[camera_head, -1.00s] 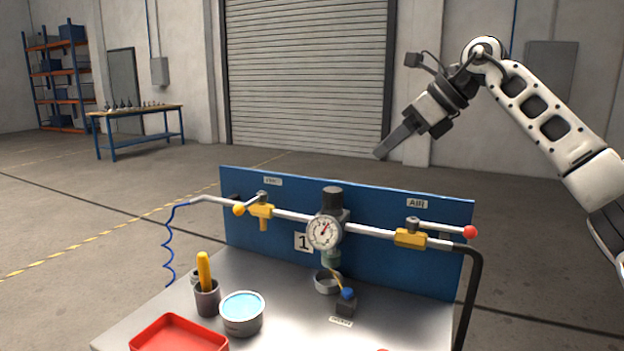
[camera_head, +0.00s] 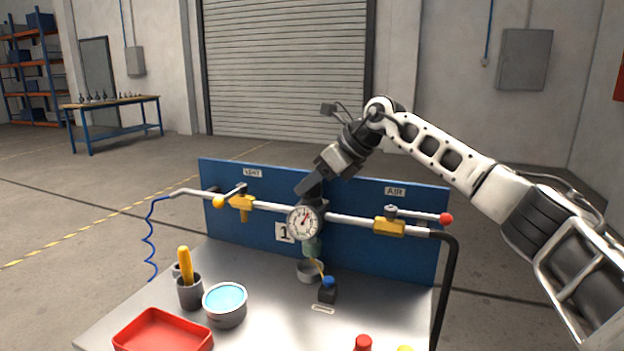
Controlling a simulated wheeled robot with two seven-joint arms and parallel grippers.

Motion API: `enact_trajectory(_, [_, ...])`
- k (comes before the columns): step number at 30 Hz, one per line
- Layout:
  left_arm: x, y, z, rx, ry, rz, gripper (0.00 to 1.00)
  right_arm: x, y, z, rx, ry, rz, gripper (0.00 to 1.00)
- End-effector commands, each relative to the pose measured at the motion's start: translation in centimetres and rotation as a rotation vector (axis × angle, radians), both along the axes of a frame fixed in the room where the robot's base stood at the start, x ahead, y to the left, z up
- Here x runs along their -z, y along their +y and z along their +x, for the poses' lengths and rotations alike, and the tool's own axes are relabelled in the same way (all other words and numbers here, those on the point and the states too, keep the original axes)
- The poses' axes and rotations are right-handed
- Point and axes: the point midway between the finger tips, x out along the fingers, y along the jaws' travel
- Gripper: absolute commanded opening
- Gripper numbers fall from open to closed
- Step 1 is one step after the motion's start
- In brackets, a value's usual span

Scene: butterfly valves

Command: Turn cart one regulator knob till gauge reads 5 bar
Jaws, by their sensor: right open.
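The regulator on cart one has a round white gauge (camera_head: 303,223) in the middle of a horizontal pipe. Its dark needle seems to point up and to the right; the scale is too small to read. The black knob that stood above the gauge is now mostly or wholly hidden by my right gripper (camera_head: 307,188). The right gripper comes down at a slant from the upper right. It is open, and its fingers overlap the knob's place. I cannot tell whether they surround or touch the knob. My left gripper is not in view.
A blue panel (camera_head: 400,255) stands behind the pipe. A red-tipped valve lever (camera_head: 446,219) is at right, a yellow-tipped one (camera_head: 219,202) at left.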

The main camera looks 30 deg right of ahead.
Motion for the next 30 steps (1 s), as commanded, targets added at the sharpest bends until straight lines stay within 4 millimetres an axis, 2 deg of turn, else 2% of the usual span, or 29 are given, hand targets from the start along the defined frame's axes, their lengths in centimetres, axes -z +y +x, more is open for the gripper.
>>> enact_trajectory(9, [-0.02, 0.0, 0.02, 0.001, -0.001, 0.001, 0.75, 0.31, 0.16, 0.2, 0.0, 0.001, -0.001, 0.46])
enact_trajectory(10, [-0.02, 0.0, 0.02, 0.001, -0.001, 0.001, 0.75, 0.31, 0.16, 0.2, 0.0, 0.001, -0.001, 0.43])
enact_trajectory(13, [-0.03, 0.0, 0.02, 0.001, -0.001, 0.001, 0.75, 0.3, 0.15, 0.19, 0.0, 0.001, -0.001, 0.15])
enact_trajectory(14, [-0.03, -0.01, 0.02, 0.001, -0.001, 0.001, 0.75, 0.29, 0.14, 0.18, 0.0, 0.001, -0.001, 0.14])
enact_trajectory(19, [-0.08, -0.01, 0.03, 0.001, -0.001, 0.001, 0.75, 0.28, 0.17, 0.16, 0.019, 0.001, -0.002, 0.14])
enact_trajectory(30, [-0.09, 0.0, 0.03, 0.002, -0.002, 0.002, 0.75, 0.23, 0.14, 0.21, 0.182, 0.0, -0.001, 0.14])
